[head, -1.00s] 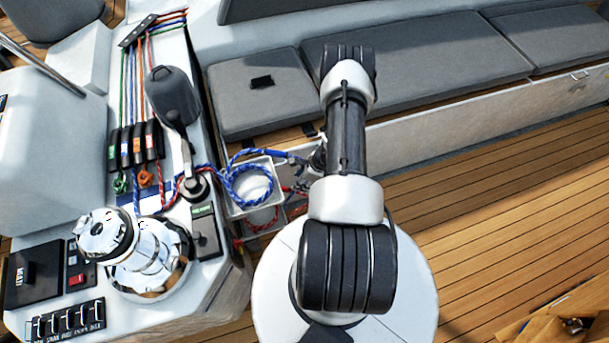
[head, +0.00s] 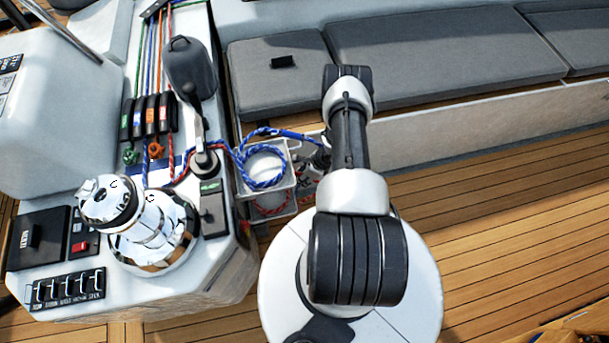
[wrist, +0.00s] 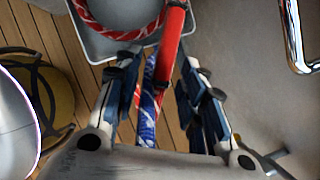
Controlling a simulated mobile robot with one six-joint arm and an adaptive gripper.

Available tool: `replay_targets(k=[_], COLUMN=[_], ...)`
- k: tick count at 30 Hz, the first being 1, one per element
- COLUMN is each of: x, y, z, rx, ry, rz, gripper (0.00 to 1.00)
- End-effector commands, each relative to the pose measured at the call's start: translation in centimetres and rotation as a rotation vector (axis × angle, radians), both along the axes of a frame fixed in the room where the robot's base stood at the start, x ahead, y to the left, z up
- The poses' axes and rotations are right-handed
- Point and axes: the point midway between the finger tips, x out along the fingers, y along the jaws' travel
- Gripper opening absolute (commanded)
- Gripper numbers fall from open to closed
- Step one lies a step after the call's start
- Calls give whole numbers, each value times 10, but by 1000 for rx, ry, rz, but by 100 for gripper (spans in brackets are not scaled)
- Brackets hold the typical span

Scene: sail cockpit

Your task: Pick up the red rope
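The red rope (head: 272,203) lies coiled in the lower of two pale bins beside the console. In the wrist view its coil (wrist: 118,30) shows in a grey bin at the top, and a smooth red section (wrist: 172,42) runs down between my fingers. A blue rope (head: 262,172) is looped over the upper bin; a blue length (wrist: 148,112) also shows between the fingers, at a depth I cannot tell. My gripper (wrist: 160,72) is open, with gaps on both sides of the red section. In the head view my arm mostly hides it, right of the bins.
The console with its chrome winch (head: 150,230) stands at the left. The cushioned bench (head: 430,55) closes off the back. Wooden deck (head: 500,220) is clear at the right.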

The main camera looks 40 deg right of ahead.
Motion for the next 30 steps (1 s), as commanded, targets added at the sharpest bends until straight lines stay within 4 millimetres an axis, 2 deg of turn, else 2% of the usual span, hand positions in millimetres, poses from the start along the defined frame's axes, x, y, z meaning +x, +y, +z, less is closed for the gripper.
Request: replay_targets(k=[2,18,30], x=[0,0,0], y=[0,0,0], z=[0,0,3], rx=[0,1,0], ry=[0,0,0], rz=[0,0,0], gripper=[36,0,0])
